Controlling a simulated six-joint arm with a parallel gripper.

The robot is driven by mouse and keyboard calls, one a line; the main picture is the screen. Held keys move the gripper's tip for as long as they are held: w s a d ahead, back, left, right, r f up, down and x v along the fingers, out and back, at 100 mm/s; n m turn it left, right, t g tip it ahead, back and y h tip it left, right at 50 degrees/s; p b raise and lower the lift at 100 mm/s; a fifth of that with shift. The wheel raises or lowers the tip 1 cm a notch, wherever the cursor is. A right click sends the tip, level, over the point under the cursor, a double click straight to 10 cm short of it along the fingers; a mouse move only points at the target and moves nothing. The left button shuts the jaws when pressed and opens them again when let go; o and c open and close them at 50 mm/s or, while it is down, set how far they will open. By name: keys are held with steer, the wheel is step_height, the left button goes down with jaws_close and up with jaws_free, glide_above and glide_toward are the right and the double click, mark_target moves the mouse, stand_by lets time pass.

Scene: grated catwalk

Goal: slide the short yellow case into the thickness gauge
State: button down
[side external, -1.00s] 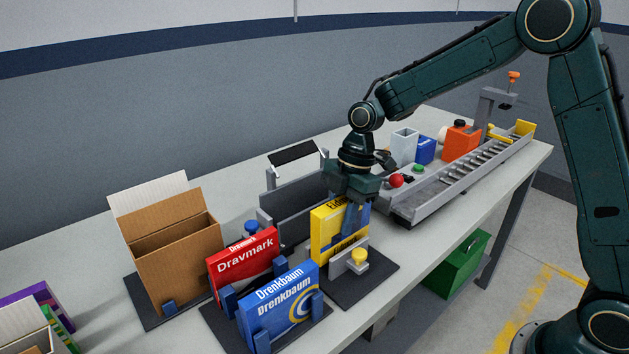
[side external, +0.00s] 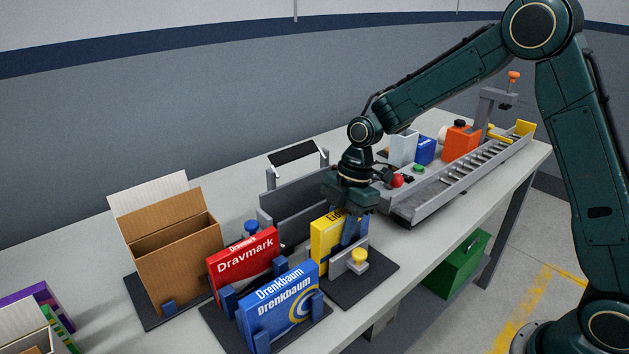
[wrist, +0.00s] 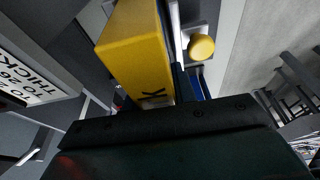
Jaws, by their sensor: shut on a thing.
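The short yellow case (side external: 326,240) stands upright behind a low grey block with a yellow knob (side external: 358,257), on a dark base plate (side external: 375,284). In the wrist view the case (wrist: 138,50) has the yellow knob (wrist: 201,47) on its right. My gripper (side external: 350,232) is shut on the case from above, at its right part; its blue fingers are partly visible. A grey fixture (side external: 293,200) with a tilted dark panel stands just behind. A label lettered "THICK" (wrist: 28,82) shows in the wrist view, so this appears to be the thickness gauge. The case's lower edge is hidden.
A red case (side external: 243,262) and a blue case (side external: 280,307) stand in blue holders to the left. An open cardboard box (side external: 178,258) is beyond them. A grey roller track (side external: 450,182), with a red button (side external: 397,180) beside it, lies to the right.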

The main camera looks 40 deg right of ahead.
steer(key=shift+f, duration=0.35)
steer(key=c, duration=0.7)
jaws_free()
steer(key=shift+s, duration=0.1)
steer(key=shift+c, duration=0.2)
